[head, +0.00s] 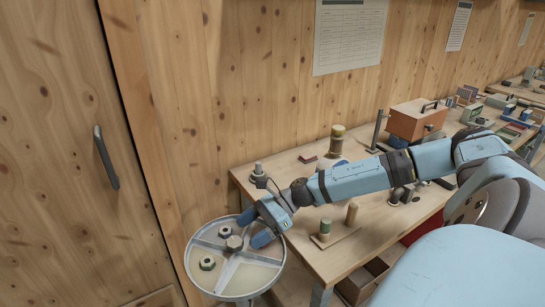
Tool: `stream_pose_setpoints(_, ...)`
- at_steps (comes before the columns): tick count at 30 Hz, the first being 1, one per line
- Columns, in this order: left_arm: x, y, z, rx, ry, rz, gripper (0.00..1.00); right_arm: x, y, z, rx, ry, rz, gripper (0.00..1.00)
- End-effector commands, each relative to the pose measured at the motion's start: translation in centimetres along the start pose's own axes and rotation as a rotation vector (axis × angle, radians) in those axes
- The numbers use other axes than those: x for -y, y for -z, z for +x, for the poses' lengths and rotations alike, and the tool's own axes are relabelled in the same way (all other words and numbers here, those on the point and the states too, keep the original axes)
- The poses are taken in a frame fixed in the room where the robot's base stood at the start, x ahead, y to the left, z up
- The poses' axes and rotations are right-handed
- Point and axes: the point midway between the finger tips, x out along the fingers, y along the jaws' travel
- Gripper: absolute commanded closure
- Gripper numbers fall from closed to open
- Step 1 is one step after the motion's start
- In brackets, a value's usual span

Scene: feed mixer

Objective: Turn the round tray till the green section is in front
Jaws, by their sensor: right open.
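The round tray (222,292) is at the lower left, beside the bench's left end. It is grey-rimmed, with dividers running from a hub (234,243). A dark hex nut (207,263) lies in its left section. The front-right section looks pale beige, and I cannot pick out a clearly green section. My right gripper (248,231) reaches in from the right, over the tray's back-right part, with its blue fingers open. I cannot tell whether they touch a divider or the rim. The arm and gripper hide the tray's right back edge. My left gripper is not in view.
The wooden bench (300,245) stands right of the tray, under my right arm. It carries a peg block (334,238), a stacked cylinder (337,142) and an orange toolbox (417,119). A wooden wall and a door with a dark handle (106,158) are behind and left.

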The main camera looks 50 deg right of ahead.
Motion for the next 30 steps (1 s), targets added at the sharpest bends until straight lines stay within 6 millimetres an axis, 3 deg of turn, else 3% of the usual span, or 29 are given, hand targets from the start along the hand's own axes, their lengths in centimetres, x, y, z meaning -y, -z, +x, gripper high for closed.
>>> stream_pose_setpoints(6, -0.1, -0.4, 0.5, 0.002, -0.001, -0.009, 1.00, 0.0, 0.2, -5.3, -0.007, 0.000, 0.001, 0.27)
stream_pose_setpoints(12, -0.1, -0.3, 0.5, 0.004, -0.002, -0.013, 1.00, 0.0, 0.1, -8.4, -0.003, -0.001, 0.001, 0.27)
stream_pose_setpoints(18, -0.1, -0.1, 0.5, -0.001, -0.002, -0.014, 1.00, 0.0, -0.1, -9.5, 0.000, 0.000, -0.002, 0.27)
stream_pose_setpoints(30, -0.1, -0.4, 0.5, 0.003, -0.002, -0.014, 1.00, 0.0, -0.1, -9.5, 0.001, 0.000, -0.002, 0.27)
